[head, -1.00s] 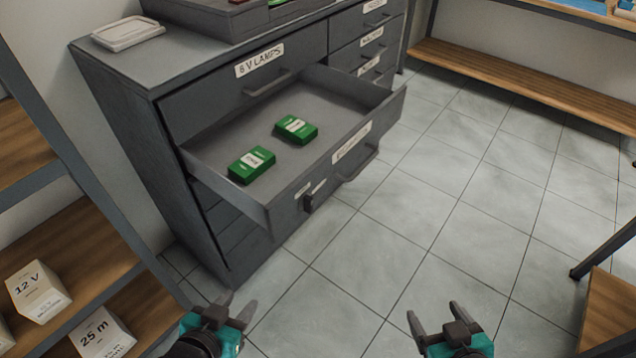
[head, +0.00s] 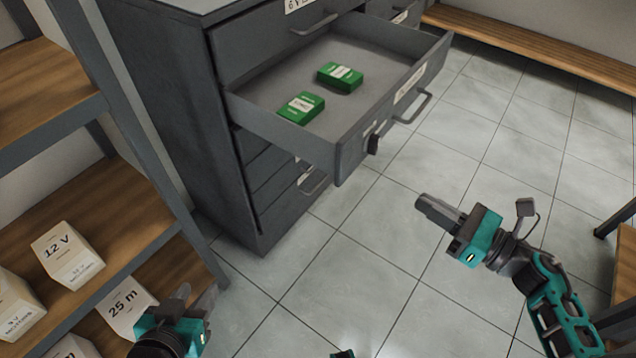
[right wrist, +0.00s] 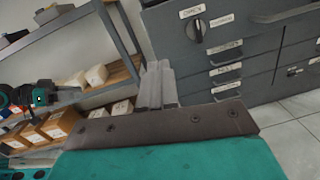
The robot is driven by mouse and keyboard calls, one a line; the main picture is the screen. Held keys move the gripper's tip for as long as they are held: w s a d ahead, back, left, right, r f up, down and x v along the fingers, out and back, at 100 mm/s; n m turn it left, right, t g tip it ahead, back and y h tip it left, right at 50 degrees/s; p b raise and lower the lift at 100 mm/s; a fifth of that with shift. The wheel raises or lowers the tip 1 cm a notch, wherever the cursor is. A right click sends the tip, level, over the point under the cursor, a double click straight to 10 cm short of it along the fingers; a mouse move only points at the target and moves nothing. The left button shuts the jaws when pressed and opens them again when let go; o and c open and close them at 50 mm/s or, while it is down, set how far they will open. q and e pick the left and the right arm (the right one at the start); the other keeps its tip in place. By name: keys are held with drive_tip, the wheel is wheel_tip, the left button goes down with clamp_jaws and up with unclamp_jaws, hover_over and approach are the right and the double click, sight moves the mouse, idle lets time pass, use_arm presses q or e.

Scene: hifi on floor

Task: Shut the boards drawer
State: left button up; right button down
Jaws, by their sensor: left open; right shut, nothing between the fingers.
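The open drawer (head: 345,150) sticks out of the grey cabinet (head: 165,110) and holds two green boxes, one nearer (head: 301,108) and one farther (head: 340,76). Its front has a bar handle (head: 414,106), a black knob and a label that I cannot read in the head view. In the right wrist view the drawer front (right wrist: 215,28) shows the knob and handle. My right gripper (head: 428,204) is shut and empty, in front of and below the drawer front, apart from it. My left gripper (head: 198,296) is open and empty, low beside the left shelf.
A wooden shelf unit (head: 85,235) with white boxes, marked 12 V (head: 67,252) and 25 m (head: 125,305), stands close on the left. A long bench (head: 540,45) is at the back right. Tiled floor (head: 500,150) is clear before the cabinet.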

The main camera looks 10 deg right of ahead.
drive_tip(key=a+n+g, duration=0.1)
drive_tip(key=n, duration=0.1)
approach(343, 168)
drive_tip(key=shift+y, duration=0.4)
drive_tip(key=x, duration=0.7)
drive_tip(key=shift+d+f+p, duration=0.1)
drive_tip(key=shift+p, duration=0.25)
use_arm(q)
drive_tip(key=shift+a+r, duration=0.4)
drive_tip(key=shift+a, duration=0.05)
drive_tip(key=shift+s+a, duration=0.1)
use_arm(e)
drive_tip(key=shift+w, duration=0.15)
